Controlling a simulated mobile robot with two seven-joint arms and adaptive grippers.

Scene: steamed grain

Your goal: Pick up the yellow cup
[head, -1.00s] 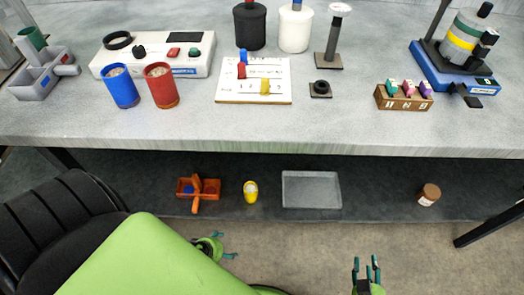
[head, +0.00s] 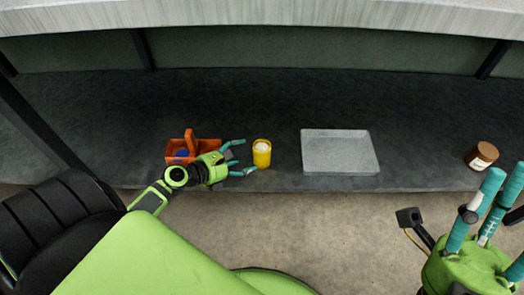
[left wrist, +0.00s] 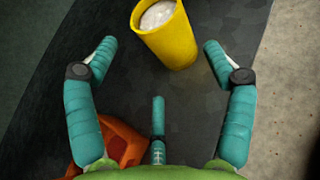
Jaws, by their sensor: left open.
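The yellow cup (head: 262,155) stands on the dark lower shelf, with pale contents at its top. It also shows in the left wrist view (left wrist: 172,40), just beyond the fingertips. My left gripper (head: 243,157) is open and empty, directly left of the cup, with its fingers pointing at it. In the left wrist view the fingers (left wrist: 158,48) are spread apart and the cup is ahead, nearer the right finger. My right gripper (head: 490,210) is at the lower right, fingers pointing up, apart and with nothing seen between them.
An orange caddy (head: 177,146) with something blue in it sits behind my left gripper. A grey tray (head: 340,152) lies right of the cup, and a brown jar (head: 482,155) farther right. The worktop (head: 262,18) overhangs the shelf (head: 420,120).

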